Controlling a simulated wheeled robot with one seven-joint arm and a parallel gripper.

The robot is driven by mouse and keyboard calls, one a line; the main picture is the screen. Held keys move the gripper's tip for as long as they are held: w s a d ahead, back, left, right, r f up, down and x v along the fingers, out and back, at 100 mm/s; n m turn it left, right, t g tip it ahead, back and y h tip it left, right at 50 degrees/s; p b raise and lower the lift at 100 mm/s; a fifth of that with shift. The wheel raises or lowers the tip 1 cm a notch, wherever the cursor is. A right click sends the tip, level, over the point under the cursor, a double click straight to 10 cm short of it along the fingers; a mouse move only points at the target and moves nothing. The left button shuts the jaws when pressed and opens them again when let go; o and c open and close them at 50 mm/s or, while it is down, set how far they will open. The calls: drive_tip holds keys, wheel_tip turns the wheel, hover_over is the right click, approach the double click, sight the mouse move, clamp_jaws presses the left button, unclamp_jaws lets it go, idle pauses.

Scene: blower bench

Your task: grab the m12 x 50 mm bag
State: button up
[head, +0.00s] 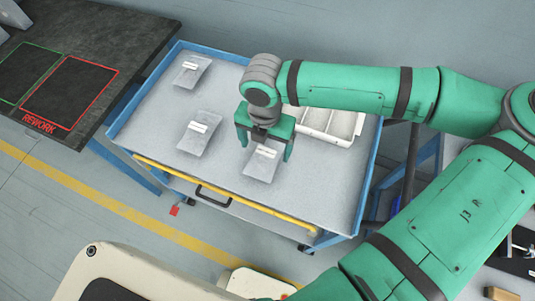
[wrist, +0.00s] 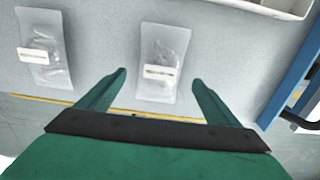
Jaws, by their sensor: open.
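Three clear plastic bags with white labels lie flat and apart on the grey cart top. One bag (head: 192,71) is at the back left, one (head: 200,133) is left of centre, and one (head: 263,161) is at the front, by my gripper. The label print is too small to read, so I cannot tell which is the M12 x 50 mm bag. My gripper (head: 264,150) is open above the front bag. In the wrist view, that bag (wrist: 161,85) shows ahead of and between the fingertips (wrist: 160,77), and the left-of-centre bag (wrist: 44,48) is to the left.
A white divided tray (head: 335,122) stands at the cart's back right, partly behind my arm. The cart (head: 336,205) has raised blue edges and a yellow front edge. A dark bench (head: 95,50) with a red REWORK outline is at the left.

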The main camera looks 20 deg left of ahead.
sight(266, 152)
drive_tip(key=shift+a+f, duration=0.1)
drive_tip(key=shift+f, duration=0.2)
drive_tip(key=shift+w+d+f, duration=0.1)
drive_tip(key=shift+w+f, duration=0.1)
drive_tip(key=shift+f, duration=0.95)
drive_tip(key=shift+w+d+f, duration=0.1)
drive_tip(key=shift+w+f, duration=0.05)
drive_tip(key=shift+f, duration=1)
drive_tip(key=shift+a, duration=0.1)
drive_tip(key=c, duration=1.5)
drive_tip(key=shift+o, duration=0.2)
drive_tip(key=shift+s, duration=0.1)
drive_tip(key=shift+r, duration=0.15)
